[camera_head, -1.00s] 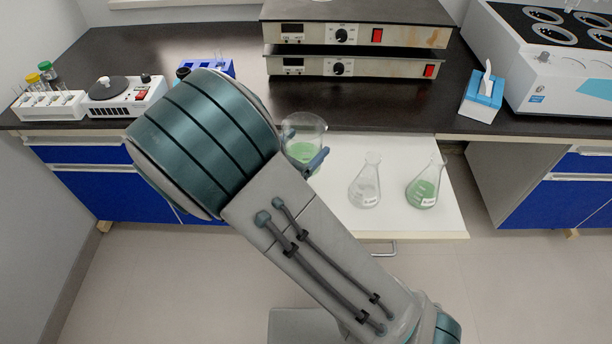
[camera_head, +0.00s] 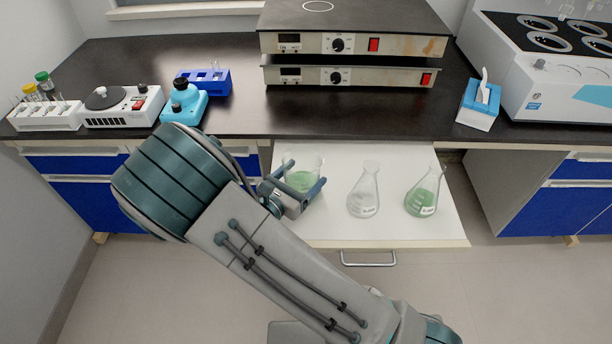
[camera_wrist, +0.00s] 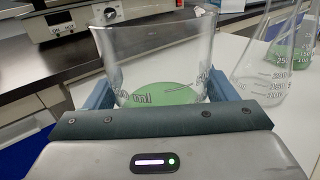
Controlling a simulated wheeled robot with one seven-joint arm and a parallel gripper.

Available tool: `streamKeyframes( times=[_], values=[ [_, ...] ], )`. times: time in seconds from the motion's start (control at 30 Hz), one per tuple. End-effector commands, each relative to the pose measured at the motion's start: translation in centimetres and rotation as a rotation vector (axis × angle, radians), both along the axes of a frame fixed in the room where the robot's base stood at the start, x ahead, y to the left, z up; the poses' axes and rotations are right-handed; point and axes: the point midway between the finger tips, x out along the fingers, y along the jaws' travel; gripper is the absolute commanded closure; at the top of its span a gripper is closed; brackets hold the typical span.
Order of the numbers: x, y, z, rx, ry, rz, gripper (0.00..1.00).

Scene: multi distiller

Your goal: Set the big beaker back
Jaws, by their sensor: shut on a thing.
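The big beaker (camera_head: 303,177) is clear glass with green liquid at the bottom. It is at the left end of the white pull-out board in the head view. My gripper (camera_head: 304,190) is shut on it, with one finger on each side. In the wrist view the beaker (camera_wrist: 155,60) stands upright between the two blue fingers. Its base is hidden by my gripper, so I cannot tell whether it touches the board. To its right stand a clear flask (camera_head: 364,192) and a flask with green liquid (camera_head: 423,193).
The white board (camera_head: 400,228) is pulled out below the dark counter (camera_head: 370,115). Two stacked hot plates (camera_head: 350,60) stand behind. A tissue box (camera_head: 479,104), a blue device (camera_head: 184,102), a small stirrer (camera_head: 122,106) and a tube rack (camera_head: 45,115) are on the counter. The counter's front middle is clear.

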Motion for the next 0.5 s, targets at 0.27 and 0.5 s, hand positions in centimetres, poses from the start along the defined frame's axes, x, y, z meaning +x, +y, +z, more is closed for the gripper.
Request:
streamKeyframes(
  times=[0.27, 0.5],
  values=[
    [0.01, -0.01, -0.28, 0.000, 0.000, 0.000, 0.00],
    [-0.23, 0.24, 0.10, 0.001, 0.001, 0.002, 0.00]
  ],
)
